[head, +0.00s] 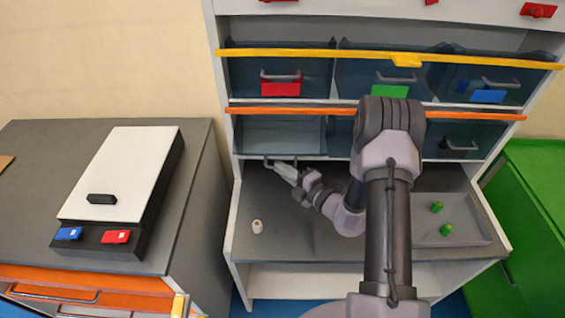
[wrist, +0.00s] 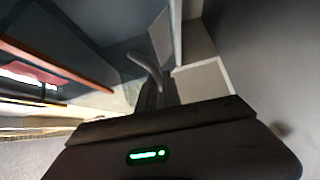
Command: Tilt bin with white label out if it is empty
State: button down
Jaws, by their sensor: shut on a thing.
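The lower-left bin (head: 283,137) sits in the shelf row under the orange rail. Its front leans out at the bottom, with its handle (head: 268,161) low. I make out no objects in it, but its inside shows only partly. A white label is not clearly visible in the head view; a pale panel (wrist: 205,85) beside the handle in the wrist view may be it. My gripper (head: 284,168) is shut on the bin's handle, which also shows as a grey curved bar in the wrist view (wrist: 145,65).
Bins with red (head: 281,89), green (head: 391,91) and blue (head: 487,96) labels stand above. A small whitish piece (head: 257,227) stands on the worktop. A grey tray (head: 475,236) holds green pieces. A white-lidded machine (head: 120,172) is at left, a green cabinet (head: 540,200) at right.

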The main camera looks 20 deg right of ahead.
jog(key=shift+s+f, duration=0.2)
jog(key=shift+f, duration=0.35)
jog(key=shift+a+f, duration=0.1)
jog(key=shift+f, duration=0.05)
jog(key=c, duration=1.5)
grip_release()
jog(key=shift+c, duration=0.2)
jog(key=shift+w, duration=0.1)
jog(key=p+v, duration=0.4)
jog(key=v, duration=1.3)
jog(key=shift+s+d, duration=0.2)
jog(key=shift+d, duration=0.05)
